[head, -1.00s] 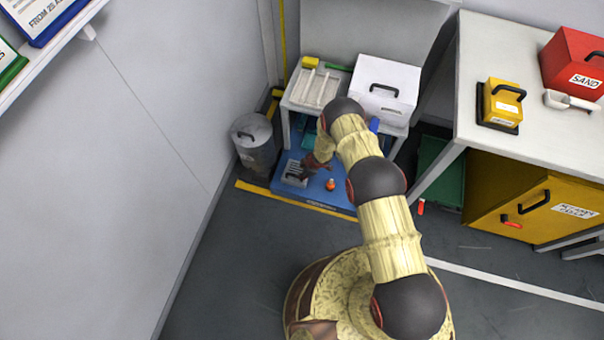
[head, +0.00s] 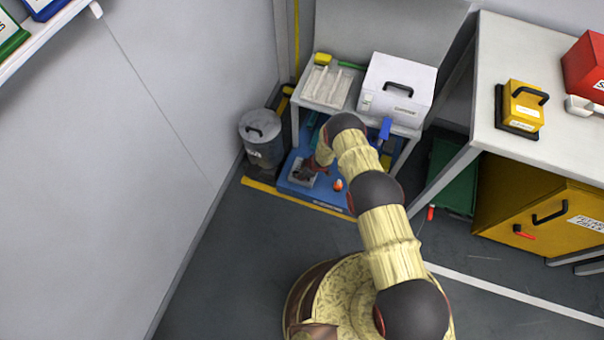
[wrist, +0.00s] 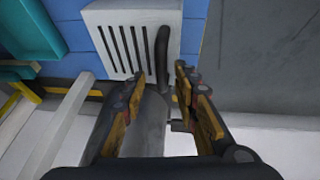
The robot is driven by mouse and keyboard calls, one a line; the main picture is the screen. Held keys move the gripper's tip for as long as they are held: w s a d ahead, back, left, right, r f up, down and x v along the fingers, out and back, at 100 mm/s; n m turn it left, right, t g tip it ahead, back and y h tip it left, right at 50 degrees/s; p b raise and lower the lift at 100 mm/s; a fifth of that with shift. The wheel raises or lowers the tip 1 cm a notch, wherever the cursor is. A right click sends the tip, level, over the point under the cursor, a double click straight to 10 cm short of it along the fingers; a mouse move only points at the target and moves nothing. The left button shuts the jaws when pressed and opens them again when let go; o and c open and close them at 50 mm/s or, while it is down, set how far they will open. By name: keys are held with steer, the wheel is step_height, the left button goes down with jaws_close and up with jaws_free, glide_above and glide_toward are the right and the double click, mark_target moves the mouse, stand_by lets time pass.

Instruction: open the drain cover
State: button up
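The drain cover (wrist: 120,45) is a pale slotted plate with a dark bar handle (wrist: 162,55) along its right side in the wrist view. It lies in the blue floor panel (wrist: 65,10). In the head view, my gripper (head: 308,173) is low over the drain area and partly hides the cover. In the wrist view, my gripper (wrist: 157,78) has its two fingers apart, with nothing held between them. The handle's lower end appears between the fingertips; I cannot tell whether they touch it.
A grey lidded bin (head: 262,140) stands left of the drain. A small table (head: 352,98) with a white box (head: 398,85) stands behind. A small orange-and-white item (head: 338,185) lies right of the cover. Open floor (head: 240,260) lies in front.

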steer(key=c, duration=0.4)
steer(key=c, duration=0.3)
steer(key=shift+r, duration=0.1)
jaws_close()
